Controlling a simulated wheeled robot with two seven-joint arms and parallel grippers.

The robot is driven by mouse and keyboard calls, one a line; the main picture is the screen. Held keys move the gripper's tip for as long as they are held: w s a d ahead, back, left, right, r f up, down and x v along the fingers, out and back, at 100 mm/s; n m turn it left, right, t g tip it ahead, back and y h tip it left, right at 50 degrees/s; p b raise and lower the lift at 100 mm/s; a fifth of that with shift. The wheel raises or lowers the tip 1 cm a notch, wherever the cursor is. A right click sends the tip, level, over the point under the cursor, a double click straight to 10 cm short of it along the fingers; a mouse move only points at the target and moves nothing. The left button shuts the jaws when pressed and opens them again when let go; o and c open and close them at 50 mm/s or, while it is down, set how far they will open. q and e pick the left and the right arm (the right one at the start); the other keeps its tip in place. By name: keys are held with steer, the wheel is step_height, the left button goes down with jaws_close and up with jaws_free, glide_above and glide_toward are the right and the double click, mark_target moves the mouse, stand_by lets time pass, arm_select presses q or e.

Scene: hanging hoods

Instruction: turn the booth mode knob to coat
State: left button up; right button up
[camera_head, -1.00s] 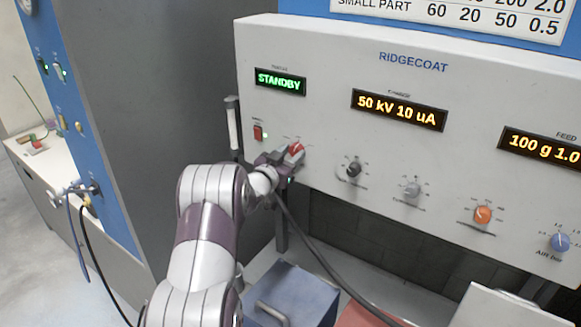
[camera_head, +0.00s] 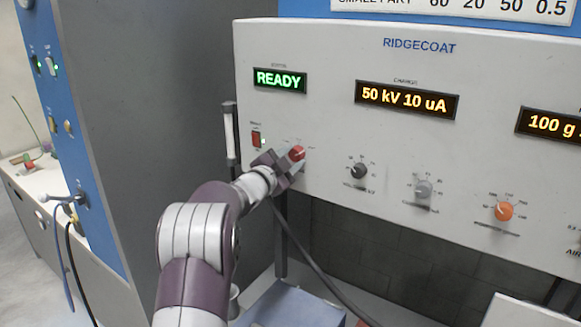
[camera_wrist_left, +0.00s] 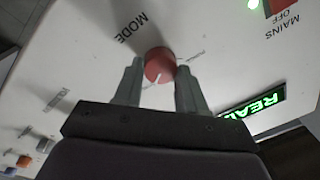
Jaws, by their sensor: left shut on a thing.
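The red booth mode knob (camera_head: 297,153) is on the pale RIDGECOAT panel (camera_head: 330,100), under the status display (camera_head: 280,80), which reads READY in green. My left gripper (camera_head: 288,161) is shut on this knob. In the left wrist view the red knob (camera_wrist_left: 159,63) sits between the two grey fingers of the gripper (camera_wrist_left: 159,75), beside the word MODE. A white pointer mark shows on the knob's face; the position labels around it are too small to read. My right gripper is not in view.
A red mains switch (camera_head: 256,139) is just left of the knob. To the right are a black knob (camera_head: 359,171), a grey knob (camera_head: 423,189) and an orange knob (camera_head: 504,211). A dark cable (camera_head: 320,275) hangs below. A grey booth wall (camera_head: 160,130) stands left.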

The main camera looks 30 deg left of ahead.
arm_select(q)
steer(key=shift+m, duration=0.3)
steer(key=o, duration=1.1)
steer(key=shift+c, duration=0.2)
steer(key=shift+s, duration=0.1)
steer(key=shift+s+f+b, duration=0.1)
steer(key=shift+s+b, duration=0.25)
steer(key=shift+b, duration=0.05)
steer(key=s+b, duration=0.2)
steer(key=s, duration=0.9)
steer(key=shift+s+a+f, duration=0.25)
steer(key=shift+s, duration=0.15)
